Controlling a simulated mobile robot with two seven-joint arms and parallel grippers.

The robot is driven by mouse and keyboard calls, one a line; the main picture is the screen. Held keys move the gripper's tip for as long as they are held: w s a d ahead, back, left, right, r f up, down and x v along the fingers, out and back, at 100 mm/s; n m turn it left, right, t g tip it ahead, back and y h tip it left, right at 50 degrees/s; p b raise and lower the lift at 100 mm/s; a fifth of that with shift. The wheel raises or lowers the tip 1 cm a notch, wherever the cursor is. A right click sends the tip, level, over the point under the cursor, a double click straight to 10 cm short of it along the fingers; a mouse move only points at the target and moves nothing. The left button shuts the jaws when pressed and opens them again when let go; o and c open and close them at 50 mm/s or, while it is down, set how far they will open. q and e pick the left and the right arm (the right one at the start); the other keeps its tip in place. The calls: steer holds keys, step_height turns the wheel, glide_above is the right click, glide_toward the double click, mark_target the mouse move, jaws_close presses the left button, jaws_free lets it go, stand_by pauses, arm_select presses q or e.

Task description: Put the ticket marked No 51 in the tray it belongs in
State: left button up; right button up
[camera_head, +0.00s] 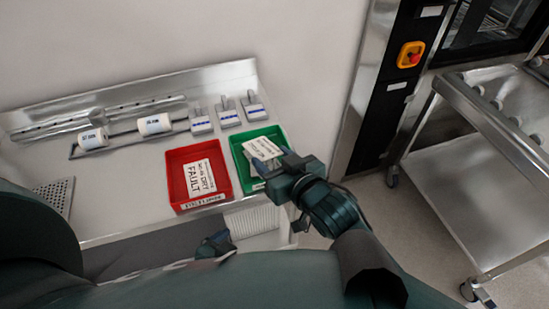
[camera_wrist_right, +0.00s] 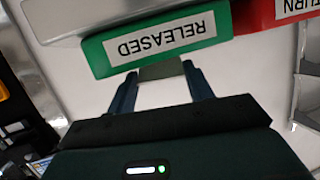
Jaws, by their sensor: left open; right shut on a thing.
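A pale ticket with dark print (camera_head: 262,149) is over the green tray (camera_head: 239,158) in the head view; its number is too small to read. My right gripper (camera_head: 283,168) is at that tray's front right, shut on what looks like this ticket. In the right wrist view, a grey piece (camera_wrist_right: 163,70) sits between its fingers, close to the green front wall (camera_wrist_right: 100,58) labelled RELEASED. I cannot tell whether the ticket touches the tray floor. A second ticket, reading FAULT (camera_head: 200,178), lies in the red tray (camera_head: 172,176). My left gripper (camera_head: 214,244) is open, low before the counter.
The trays stand side by side on a steel counter (camera_head: 120,205). Two white rolls (camera_head: 155,124) and several small labelled blocks (camera_head: 228,117) stand behind them. A perforated plate (camera_head: 55,196) is at the left. A steel trolley (camera_head: 465,190) stands right, with open floor before it.

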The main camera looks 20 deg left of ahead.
steer(key=o, duration=1)
steer(key=v, duration=1.3)
steer(key=s+d+f+m+h, duration=0.1)
steer(key=d+f+m+h, duration=0.1)
steer(key=d+f, duration=0.3)
steer(key=s+d+f+m+h, duration=0.2)
steer(key=d+f+h, duration=0.1)
steer(key=d+f, duration=0.3)
steer(key=s+d+f+m+h, duration=0.1)
steer(key=s+d+f+h, duration=0.1)
steer(key=d+f, duration=0.4)
step_height(320, 180, down, 4)
steer(key=shift+s+d+r+m+t+b, duration=0.1)
steer(key=shift+s+r+m+t+b, duration=0.1)
steer(key=shift+m+t+b, duration=0.15)
